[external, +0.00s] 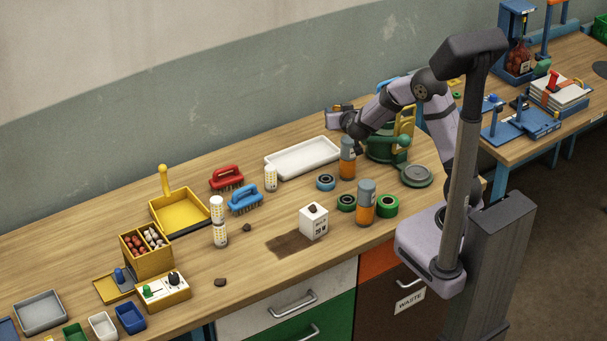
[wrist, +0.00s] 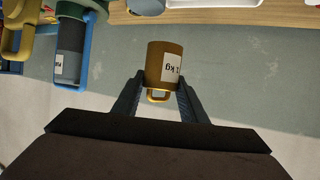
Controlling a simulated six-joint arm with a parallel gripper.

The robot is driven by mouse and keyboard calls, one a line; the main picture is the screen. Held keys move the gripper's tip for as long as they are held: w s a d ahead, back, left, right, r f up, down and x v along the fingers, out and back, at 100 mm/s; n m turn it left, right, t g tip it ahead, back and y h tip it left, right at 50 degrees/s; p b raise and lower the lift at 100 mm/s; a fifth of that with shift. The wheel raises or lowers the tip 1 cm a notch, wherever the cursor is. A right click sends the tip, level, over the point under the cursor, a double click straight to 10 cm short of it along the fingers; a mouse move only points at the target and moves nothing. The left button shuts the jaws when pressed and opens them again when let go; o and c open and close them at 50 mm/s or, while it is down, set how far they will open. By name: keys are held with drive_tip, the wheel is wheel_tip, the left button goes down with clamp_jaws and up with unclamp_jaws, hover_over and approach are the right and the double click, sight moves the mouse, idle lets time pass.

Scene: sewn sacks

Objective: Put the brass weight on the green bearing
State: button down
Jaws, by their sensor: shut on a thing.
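The brass weight (wrist: 163,62) is a small gold-coloured cylinder with a loop handle and a white label reading 1 kg. My gripper (wrist: 160,84) is shut on it, with one finger on each side near the handle. In the external view my gripper (external: 334,117) is raised above the back of the bench, beyond the white tray; the weight is hard to make out there. Two green bearings, a left one (external: 346,203) and a right one (external: 387,206), lie near the bench's front edge, on either side of an orange-and-grey bottle. My gripper is well away from both.
A blue bearing (external: 326,182), a white box (external: 314,221), a white tray (external: 303,158) and a green machine (external: 384,146) are close by. Brushes and a yellow dustpan (external: 180,212) lie farther left.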

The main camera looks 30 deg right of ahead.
drive_tip(key=shift+s+a+m+g+h+p, duration=0.3)
drive_tip(key=shift+a+m+h, duration=0.2)
drive_tip(key=shift+m+h, duration=0.35)
drive_tip(key=s+a+f+m+g+h+p, duration=0.1)
drive_tip(key=s+a+f+m+g+h, duration=0.15)
drive_tip(key=s, duration=0.45)
drive_tip(key=s+a+f+m+g+h+p, duration=0.1)
drive_tip(key=s+a+f+m+g+h, duration=0.1)
drive_tip(key=s+f+m+g+h, duration=0.3)
drive_tip(key=n+t+y+p, duration=0.1)
drive_tip(key=t+y+p, duration=0.1)
hover_over(347, 200)
drive_tip(key=shift+w+d+f, duration=0.1)
drive_tip(key=shift+w+f, duration=0.05)
drive_tip(key=shift+f, duration=2.25)
drive_tip(key=shift+f+p, duration=0.85)
drive_tip(key=shift+f, duration=1.2)
drive_tip(key=shift+f, duration=0.15)
drive_tip(key=c, duration=1.1)
unclamp_jaws()
drive_tip(key=shift+f, duration=0.1)
